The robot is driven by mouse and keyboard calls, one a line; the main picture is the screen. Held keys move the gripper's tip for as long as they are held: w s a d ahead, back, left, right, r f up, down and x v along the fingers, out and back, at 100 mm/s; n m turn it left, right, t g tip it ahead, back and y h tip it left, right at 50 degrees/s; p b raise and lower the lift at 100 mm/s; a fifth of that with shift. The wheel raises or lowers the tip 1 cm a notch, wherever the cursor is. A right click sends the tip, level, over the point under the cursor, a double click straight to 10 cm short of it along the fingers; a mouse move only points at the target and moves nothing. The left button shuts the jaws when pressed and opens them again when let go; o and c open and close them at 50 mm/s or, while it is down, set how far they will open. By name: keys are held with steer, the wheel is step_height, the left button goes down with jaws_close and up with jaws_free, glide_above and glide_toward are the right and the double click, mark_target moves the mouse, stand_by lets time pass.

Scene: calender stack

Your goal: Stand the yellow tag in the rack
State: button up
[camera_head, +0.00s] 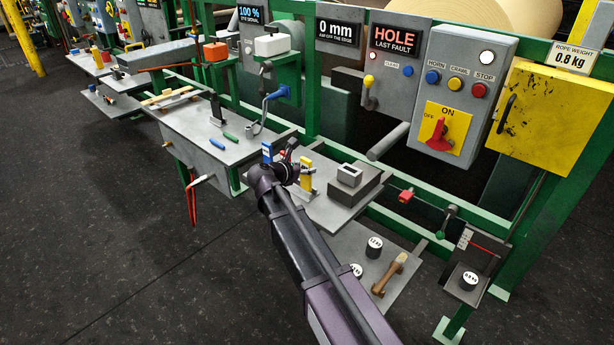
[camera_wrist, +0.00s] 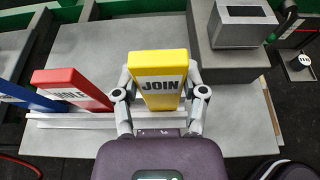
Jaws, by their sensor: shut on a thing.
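The yellow tag (camera_wrist: 158,78), marked JOIN, is between the two fingers of my gripper (camera_wrist: 161,108), which is shut on it. It looks upright, and it also shows in the head view (camera_head: 306,174). The pale rack (camera_wrist: 72,121) is a low rail on the grey shelf. The yellow tag's lower end is at the right part of the rack; I cannot tell whether it sits in it or just above. The red tag (camera_wrist: 70,88) and blue tag (camera_wrist: 28,97) stand in the rack to the left, slanting left in the wrist view.
A dark block with a hollow grey piece (camera_wrist: 244,25) on top stands right of the yellow tag. Free shelf surface (camera_wrist: 240,125) lies to the right of the rack. A grey bench (camera_head: 200,130) with small tools is at the left in the head view.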

steer(key=shift+f+b, duration=0.45)
steer(key=shift+f, duration=0.3)
steer(key=shift+f, duration=0.1)
steer(key=o, duration=1)
steer(key=shift+o, duration=0.2)
steer(key=shift+s+a+r, duration=0.1)
steer(key=shift+r, duration=0.1)
steer(key=p+v, duration=0.4)
steer(key=v, duration=0.7)
steer(key=shift+s+a, duration=0.2)
steer(key=shift+s, duration=0.1)
steer(key=shift+d, duration=0.1)
